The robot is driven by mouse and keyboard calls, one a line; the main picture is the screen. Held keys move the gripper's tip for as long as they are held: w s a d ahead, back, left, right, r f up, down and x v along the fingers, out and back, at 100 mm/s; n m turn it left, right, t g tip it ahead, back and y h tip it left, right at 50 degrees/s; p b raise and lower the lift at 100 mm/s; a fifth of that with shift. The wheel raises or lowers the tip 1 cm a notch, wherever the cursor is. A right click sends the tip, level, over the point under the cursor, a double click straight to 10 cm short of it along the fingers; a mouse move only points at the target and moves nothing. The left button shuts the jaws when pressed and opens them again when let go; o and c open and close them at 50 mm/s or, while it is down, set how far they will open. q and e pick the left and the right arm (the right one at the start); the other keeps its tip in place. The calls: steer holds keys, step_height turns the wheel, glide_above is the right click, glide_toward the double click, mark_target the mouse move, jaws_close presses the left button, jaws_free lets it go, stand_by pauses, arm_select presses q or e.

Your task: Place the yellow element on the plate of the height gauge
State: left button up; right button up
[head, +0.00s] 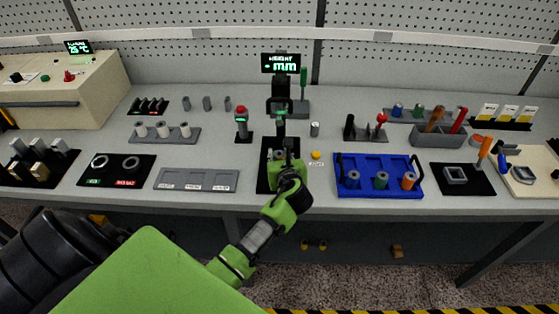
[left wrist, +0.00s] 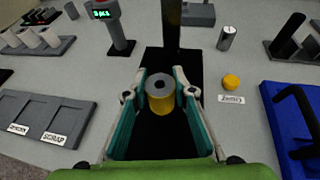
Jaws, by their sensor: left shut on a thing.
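My left gripper (head: 287,158) is at the height gauge, over its black base. In the left wrist view its teal-lined fingers (left wrist: 161,84) are shut on the yellow element (left wrist: 161,105), a short upright yellow cylinder with a grey top and a dark centre hole. The element is hidden in the head view by my gripper. The height gauge has a black base (head: 264,181), a dark column (left wrist: 171,22) and a display (head: 281,63) reading "HEIGHT - mm". I cannot tell whether the element touches the plate below. My right gripper is not in view.
A small yellow button (head: 316,155) with a label lies right of the gauge, and a grey cylinder (head: 314,129) stands behind it. A blue tray (head: 367,190) with several spools is to the right. A grey three-compartment tray (head: 197,186) is to the left.

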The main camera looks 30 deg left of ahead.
arm_select(q)
steer(key=shift+f, duration=1.4)
steer(key=shift+f, duration=0.15)
steer(key=o, duration=1.1)
steer(key=shift+s+d+r, duration=0.1)
steer(key=shift+r, duration=0.1)
steer(key=v, duration=1.2)
steer(key=shift+b, duration=0.4)
